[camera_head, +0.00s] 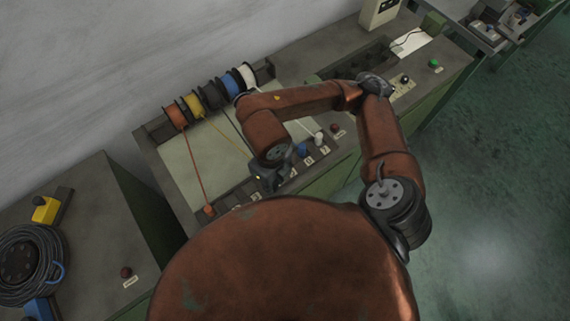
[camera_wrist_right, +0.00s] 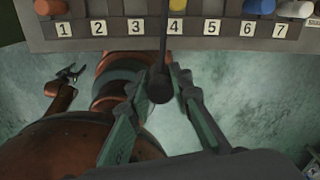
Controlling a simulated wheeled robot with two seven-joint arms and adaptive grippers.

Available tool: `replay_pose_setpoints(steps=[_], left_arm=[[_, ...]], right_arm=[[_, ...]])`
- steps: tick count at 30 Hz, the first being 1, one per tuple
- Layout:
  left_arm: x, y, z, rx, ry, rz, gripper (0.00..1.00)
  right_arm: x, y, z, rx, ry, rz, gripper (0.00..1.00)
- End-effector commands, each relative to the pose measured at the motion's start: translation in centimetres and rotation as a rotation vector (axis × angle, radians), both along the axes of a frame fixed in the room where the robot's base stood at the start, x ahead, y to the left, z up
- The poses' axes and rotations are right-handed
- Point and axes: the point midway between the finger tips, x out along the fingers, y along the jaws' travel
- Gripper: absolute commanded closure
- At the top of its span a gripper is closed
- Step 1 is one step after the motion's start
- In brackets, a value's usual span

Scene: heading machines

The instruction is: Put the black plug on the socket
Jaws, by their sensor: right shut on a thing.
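The black plug (camera_wrist_right: 160,89) hangs at the end of a black cable (camera_wrist_right: 163,40) in the right wrist view. My right gripper (camera_wrist_right: 161,80) is shut on it, with a finger on each side, just in front of the socket row's edge. In the head view this gripper (camera_head: 268,179) is over the front of the bench and the plug is hidden. The socket row (camera_wrist_right: 115,12) carries number labels 1 to 7. The places by 2, 3 and 5 look bare. My left gripper (camera_wrist_right: 70,73) is open and empty at the left of the wrist view.
An orange plug (camera_wrist_right: 50,7), a yellow plug (camera_wrist_right: 177,3), a blue plug (camera_wrist_right: 258,6) and a white plug (camera_wrist_right: 295,9) stand by labels 1, 4, 6 and 7. Cable spools (camera_head: 212,95) line the back of the bench. A lower bench (camera_head: 92,222) stands at left.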

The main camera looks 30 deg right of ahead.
Motion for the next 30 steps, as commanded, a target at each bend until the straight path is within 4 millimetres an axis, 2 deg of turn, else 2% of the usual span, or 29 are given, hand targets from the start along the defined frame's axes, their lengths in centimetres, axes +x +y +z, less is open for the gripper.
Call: replay_pose_setpoints(steps=[4,7,18,24,30], left_arm=[[0.0,0.0,-0.1,0.0,0.0,0.0,0.6],[0.0,0.0,-0.2,0.0,0.0,0.0,0.6],[0.0,0.0,-0.3,0.0,0.0,0.0,0.6],[-0.1,0.0,-0.4,0.0,0.001,0.0,0.6],[-0.1,0.0,-0.5,0.0,0.001,0.0,0.6]], right_arm=[[-0.3,0.0,-0.1,0.0,-0.003,-0.088,1.0],[0.3,-0.7,-0.5,-0.002,-0.002,-0.112,1.0],[6.2,-6.6,-4.2,-0.004,0.0,-0.115,1.0],[8.2,-8.4,-7.7,-0.001,0.001,-0.109,1.0],[9.1,-9.1,-9.0,0.001,-0.003,-0.106,1.0]])
